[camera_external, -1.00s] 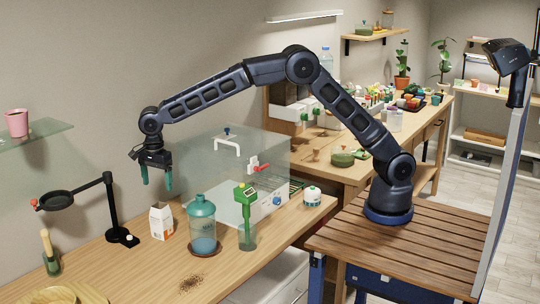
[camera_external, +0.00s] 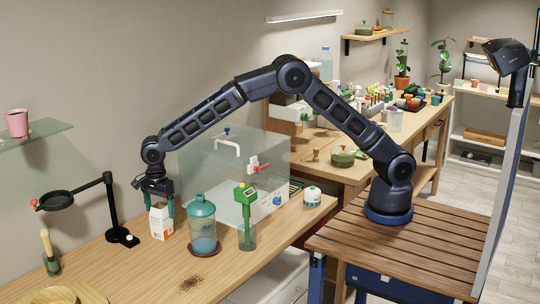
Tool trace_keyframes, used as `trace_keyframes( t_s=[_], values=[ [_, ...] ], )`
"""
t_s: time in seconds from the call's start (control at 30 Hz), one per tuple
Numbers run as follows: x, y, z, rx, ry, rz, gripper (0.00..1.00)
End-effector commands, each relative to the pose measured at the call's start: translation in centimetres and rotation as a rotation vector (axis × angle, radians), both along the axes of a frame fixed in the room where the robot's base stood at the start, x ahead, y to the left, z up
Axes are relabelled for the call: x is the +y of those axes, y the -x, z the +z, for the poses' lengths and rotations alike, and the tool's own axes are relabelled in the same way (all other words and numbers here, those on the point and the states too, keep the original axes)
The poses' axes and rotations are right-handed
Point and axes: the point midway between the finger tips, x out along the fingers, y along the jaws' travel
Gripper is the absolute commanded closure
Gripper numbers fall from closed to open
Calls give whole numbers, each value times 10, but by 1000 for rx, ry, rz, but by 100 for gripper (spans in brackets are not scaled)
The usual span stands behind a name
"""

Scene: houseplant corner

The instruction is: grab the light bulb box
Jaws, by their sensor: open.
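The light bulb box (camera_external: 160,224) is a small white carton with an orange patch. It stands upright on the wooden bench, left of the teal-topped bottle. My gripper (camera_external: 161,214) points down over the box, with its teal fingers open, one on each side of the carton's upper part. Whether the fingers touch the box cannot be told from this view.
The teal-topped bottle (camera_external: 203,228) stands close on the right, with a green device in a glass (camera_external: 246,222) beyond it. A black stand with a round head (camera_external: 111,215) is to the left. A clear box (camera_external: 262,165) stands behind. Dark crumbs (camera_external: 191,283) lie in front.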

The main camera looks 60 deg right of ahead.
Motion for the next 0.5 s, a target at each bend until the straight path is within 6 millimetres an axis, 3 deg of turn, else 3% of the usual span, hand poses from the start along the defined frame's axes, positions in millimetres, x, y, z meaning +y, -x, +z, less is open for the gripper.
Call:
trace_keyframes(
  t_s=[0.13, 0.37, 0.5],
  values=[
    [0, -1, -18, 0, 0, 0, 18],
    [0, 0, -20, -1, 0, 0, 18],
    [0, 0, -20, -1, 0, 0, 42]
  ],
)
